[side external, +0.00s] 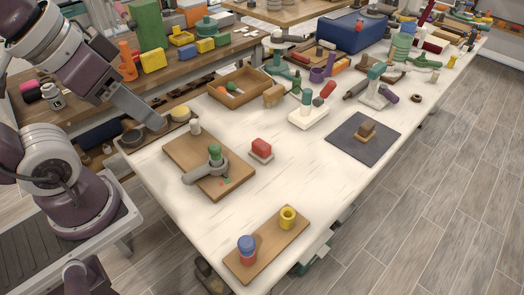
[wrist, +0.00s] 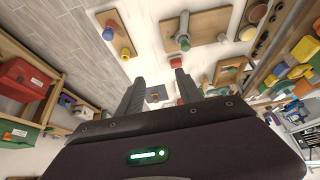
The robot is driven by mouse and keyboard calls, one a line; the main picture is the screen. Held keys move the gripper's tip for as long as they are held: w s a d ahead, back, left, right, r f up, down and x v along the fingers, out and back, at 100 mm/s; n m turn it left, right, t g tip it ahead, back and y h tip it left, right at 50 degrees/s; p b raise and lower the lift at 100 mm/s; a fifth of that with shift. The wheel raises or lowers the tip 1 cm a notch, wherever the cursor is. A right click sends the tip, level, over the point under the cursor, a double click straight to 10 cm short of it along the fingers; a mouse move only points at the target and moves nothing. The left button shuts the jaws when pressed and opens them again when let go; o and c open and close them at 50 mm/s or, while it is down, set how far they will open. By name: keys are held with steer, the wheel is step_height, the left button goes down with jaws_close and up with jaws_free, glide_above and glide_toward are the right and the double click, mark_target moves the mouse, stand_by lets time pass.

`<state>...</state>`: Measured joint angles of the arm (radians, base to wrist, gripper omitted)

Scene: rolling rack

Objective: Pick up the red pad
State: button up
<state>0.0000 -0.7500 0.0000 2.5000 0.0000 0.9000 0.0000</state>
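The red pad (side external: 261,147) sits on a small pale block on the white table, right of a wooden board with a green-topped grey tool. In the wrist view the red pad (wrist: 175,62) shows just beyond the right fingertip, partly hidden by it. My gripper (side external: 156,123) is at the left in the side view, above the table's left edge and well apart from the pad. Its two fingers (wrist: 159,77) are spread in the wrist view, with nothing held between them.
The wooden board (side external: 178,152) with the green-topped tool (side external: 215,155) lies between my gripper and the pad. A front board (side external: 268,243) carries blue and yellow pieces. A dark mat (side external: 345,142) lies right. Bare table surrounds the pad's right and front.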

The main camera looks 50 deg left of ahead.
steer(key=shift+o, duration=1)
